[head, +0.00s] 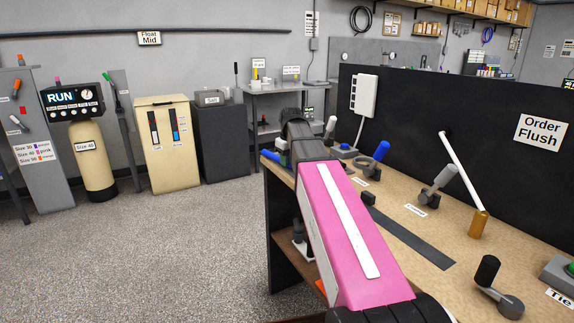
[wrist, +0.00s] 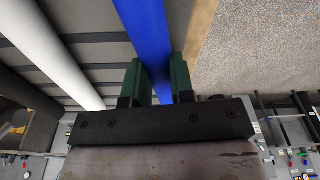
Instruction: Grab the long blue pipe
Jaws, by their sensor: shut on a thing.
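A long blue pipe (wrist: 142,25) runs up through the wrist view between the two green fingers of my gripper (wrist: 157,70). The fingers are shut on the pipe, one on each side. In the head view my pink arm reaches out over the left end of the workbench and hides most of the gripper. A small blue piece (head: 270,156) shows beside the arm's end there; I cannot tell whether it is the same pipe.
In the wrist view a white pipe (wrist: 58,45) lies left of the blue one. The workbench (head: 400,213) carries a blue-topped lever (head: 380,152), grey levers and a slanted white rod (head: 461,170). A black panel (head: 430,110) stands behind. Open speckled floor (head: 170,255) lies left.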

